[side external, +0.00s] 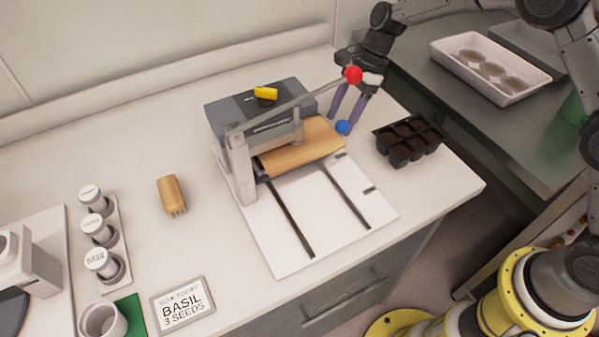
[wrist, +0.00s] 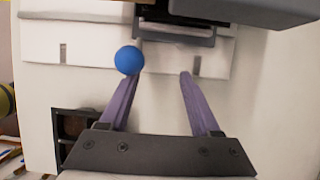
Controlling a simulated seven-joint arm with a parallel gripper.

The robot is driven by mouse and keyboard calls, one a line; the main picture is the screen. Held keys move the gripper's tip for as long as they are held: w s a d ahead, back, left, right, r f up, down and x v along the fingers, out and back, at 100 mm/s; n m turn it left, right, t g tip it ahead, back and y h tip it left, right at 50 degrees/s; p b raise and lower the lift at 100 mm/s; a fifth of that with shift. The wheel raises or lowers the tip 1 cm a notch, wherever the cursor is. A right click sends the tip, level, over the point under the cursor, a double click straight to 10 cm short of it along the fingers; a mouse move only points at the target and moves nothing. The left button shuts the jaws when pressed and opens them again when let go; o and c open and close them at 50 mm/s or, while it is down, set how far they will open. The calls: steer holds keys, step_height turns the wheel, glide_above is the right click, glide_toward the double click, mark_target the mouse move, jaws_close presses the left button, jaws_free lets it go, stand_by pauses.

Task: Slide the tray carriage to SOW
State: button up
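The seeding machine (side external: 255,112) is a grey box on a white base plate with two dark slots. A wood-coloured carriage (side external: 290,152) sits under its bar at the back end of the slots. A blue ball knob (side external: 342,127) is at the carriage's right end; it also shows in the wrist view (wrist: 128,60). My gripper (side external: 341,117) points down at this end. Its purple fingers are spread and empty in the wrist view (wrist: 159,76). The knob is at the left fingertip, not centred between the fingers; I cannot tell whether they touch. No SOW label is readable.
A lever with a red ball (side external: 353,75) passes close to my wrist. A black cell tray (side external: 409,141) stands right of the machine. A wooden-handled brush (side external: 172,195), labelled jars (side external: 102,262) and a BASIL card (side external: 183,304) are left. The plate's front is clear.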

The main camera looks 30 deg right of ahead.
step_height(320, 180, up, 9)
steer(key=a, duration=0.2)
steer(key=shift+y, duration=0.3)
steer(key=shift+w, duration=0.1)
stand_by(0.3)
